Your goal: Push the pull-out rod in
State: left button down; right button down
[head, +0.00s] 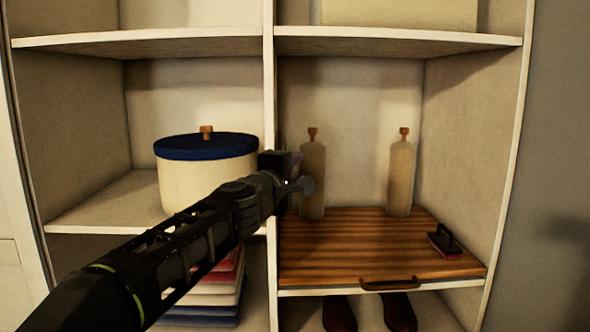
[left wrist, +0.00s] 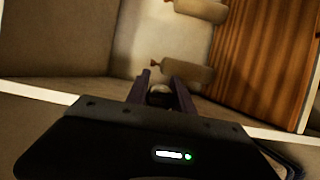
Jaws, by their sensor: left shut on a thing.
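My left gripper (head: 292,180) is in front of the upright divider in the middle of the wardrobe. A small rounded grey knob (head: 306,185) shows at its fingertips and looks like the end of the pull-out rod. In the left wrist view my left gripper (left wrist: 161,90) has its two fingers on either side of this rounded end (left wrist: 159,97), shut on it. The rest of the rod is hidden behind the gripper and arm. My right gripper is not in view.
Two pale bottles (head: 313,180) stand on the striped wooden board (head: 350,255), right of the gripper. A dark brush (head: 444,240) lies at its right. A cream pot with a blue lid (head: 205,148) stands on the left shelf, above folded clothes (head: 215,300).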

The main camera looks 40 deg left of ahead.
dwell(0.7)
pick_arm(q)
jog(key=w+a, duration=0.2)
jog(key=w, duration=0.1)
jog(key=shift+a+p, duration=0.3)
jog(key=c, duration=1.6)
grip_release()
jog(key=o, duration=0.5)
jog(key=shift+w, duration=0.25)
jog(key=shift+b+v, duration=0.35)
jog(key=shift+v, duration=3.6)
